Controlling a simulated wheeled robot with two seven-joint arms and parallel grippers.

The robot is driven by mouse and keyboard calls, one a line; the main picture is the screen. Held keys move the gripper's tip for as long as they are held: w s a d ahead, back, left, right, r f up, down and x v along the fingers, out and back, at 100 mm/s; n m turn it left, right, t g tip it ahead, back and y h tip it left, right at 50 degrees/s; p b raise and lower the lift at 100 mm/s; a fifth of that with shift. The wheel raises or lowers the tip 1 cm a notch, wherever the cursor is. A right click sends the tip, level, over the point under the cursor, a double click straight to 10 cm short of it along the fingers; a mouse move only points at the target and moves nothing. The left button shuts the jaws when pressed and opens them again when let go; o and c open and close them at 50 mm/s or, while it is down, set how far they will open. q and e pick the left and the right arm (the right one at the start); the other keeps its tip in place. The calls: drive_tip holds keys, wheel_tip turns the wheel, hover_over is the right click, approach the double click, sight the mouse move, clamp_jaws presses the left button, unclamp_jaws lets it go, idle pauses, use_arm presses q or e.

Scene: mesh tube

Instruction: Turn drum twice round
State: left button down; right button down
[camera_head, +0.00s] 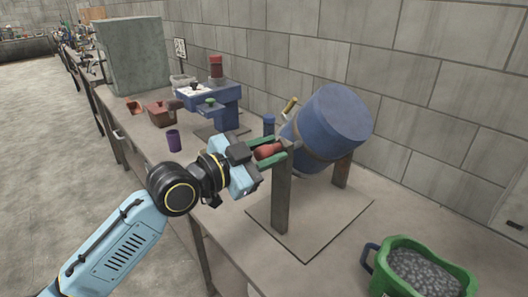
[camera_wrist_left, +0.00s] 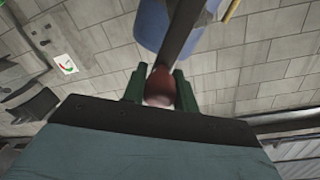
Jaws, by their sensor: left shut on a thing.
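The blue drum (camera_head: 332,119) sits tilted on a stand with two upright posts on the bench. It also shows in part in the left wrist view (camera_wrist_left: 152,25). My left gripper (camera_head: 268,151) is shut on a red handle grip (camera_head: 267,151) at the left side of the stand, in front of the drum. In the left wrist view the red handle (camera_wrist_left: 161,85) sits between my green fingers (camera_wrist_left: 159,88). The near post partly covers the drum's lower side. The handle's link to the drum is hidden. My right gripper is not in view.
A green bucket of grey gravel (camera_head: 425,270) stands at the front right. A blue machine (camera_head: 212,103), a purple cup (camera_head: 173,140) and a reddish box (camera_head: 160,114) stand to the left on the bench (camera_head: 235,225). A block wall rises behind the drum.

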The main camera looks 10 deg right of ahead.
use_arm(q)
drive_tip(key=shift+s+d+f+m, duration=0.3)
drive_tip(key=shift+s+f+m, duration=0.2)
drive_tip(key=shift+m, duration=0.5)
drive_tip(key=shift+b, duration=0.3)
drive_tip(key=c, duration=1.1)
unclamp_jaws()
drive_tip(key=v, duration=1.3)
drive_tip(key=shift+a, duration=0.2)
drive_tip(key=shift+s, duration=0.1)
